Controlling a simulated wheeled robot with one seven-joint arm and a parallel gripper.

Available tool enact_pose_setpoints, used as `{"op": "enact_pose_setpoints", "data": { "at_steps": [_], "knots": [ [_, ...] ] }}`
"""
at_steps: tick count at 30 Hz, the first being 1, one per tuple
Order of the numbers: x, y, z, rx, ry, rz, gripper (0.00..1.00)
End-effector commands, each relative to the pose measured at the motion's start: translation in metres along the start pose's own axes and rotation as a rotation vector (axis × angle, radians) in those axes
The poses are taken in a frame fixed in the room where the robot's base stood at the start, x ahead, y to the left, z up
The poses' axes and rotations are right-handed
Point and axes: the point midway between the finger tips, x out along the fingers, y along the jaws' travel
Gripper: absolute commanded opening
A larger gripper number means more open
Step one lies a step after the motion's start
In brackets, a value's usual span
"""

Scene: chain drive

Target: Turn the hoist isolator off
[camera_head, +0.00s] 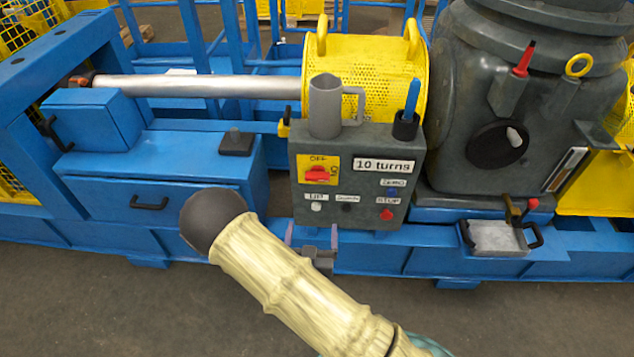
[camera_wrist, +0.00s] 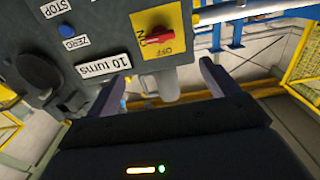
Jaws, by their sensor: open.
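The hoist isolator is a red rotary handle (camera_head: 317,174) on a yellow plate (camera_head: 332,162) at the left of a grey control box (camera_head: 350,222). OFF is printed at the plate's top; the handle lies sideways, its end towards the mark on the right, which looks like ON. My gripper (camera_head: 312,240) is open and empty in front of the box's lower edge, below the handle. In the wrist view, which is turned over, the red handle (camera_wrist: 158,36) lies beyond the open fingers (camera_wrist: 160,82), apart from them.
A grey mug (camera_head: 324,105) and a dark cup (camera_head: 405,127) holding a blue-handled tool stand on top. Blue drawers stand left.

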Motion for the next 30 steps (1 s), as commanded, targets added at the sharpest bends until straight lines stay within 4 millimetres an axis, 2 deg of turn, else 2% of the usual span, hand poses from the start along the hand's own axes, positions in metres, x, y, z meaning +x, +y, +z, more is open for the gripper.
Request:
{"op": "enact_pose_setpoints", "data": {
  "at_steps": [4, 8, 30],
  "knots": [
    [0.006, 0.000, 0.000, 0.002, 0.000, 0.002, 0.87],
    [0.021, 0.001, -0.001, 0.003, 0.001, 0.003, 0.87],
    [0.150, 0.001, 0.000, 0.002, 0.001, 0.001, 0.87]
  ]
}}
